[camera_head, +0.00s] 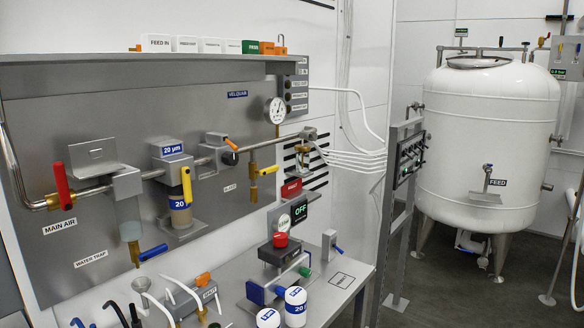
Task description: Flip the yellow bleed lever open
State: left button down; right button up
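Two yellow levers show on the grey wall panel (75,235). One yellow lever (268,170) sits on a small brass valve (253,180) under the pipe, right of a small white label (229,188) that may read "BLEED". It points right and slightly up from the valve. The other yellow lever (187,185) hangs about vertical in front of the 20 µm filter unit (172,152). Neither of my grippers is in view, and nothing touches either lever.
A red lever (62,186) labelled MAIN AIR, a blue lever (153,252) and an orange lever (231,144) are nearby. A pressure gauge (275,110) stands above right. Below is a bench (335,297) with filters and fittings. A white tank (490,130) stands right.

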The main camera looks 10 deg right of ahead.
aim_at(275, 168)
jog(key=i+l, duration=0.45)
jog(key=l, duration=0.25)
jog(key=i+l, duration=0.2)
jog(key=l, duration=0.2)
jog(key=i+l+u, duration=0.1)
jog(key=l, duration=0.25)
jog(key=i+l, duration=0.2)
jog(key=l, duration=0.2)
jog(key=i+l+u, duration=0.1)
jog(key=l, duration=0.3)
jog(key=i+l, duration=0.15)
jog(key=l, duration=0.3)
jog(key=i+l, duration=0.15)
jog(key=l, duration=0.25)
jog(key=i+l+u, duration=0.1)
jog(key=l, duration=0.3)
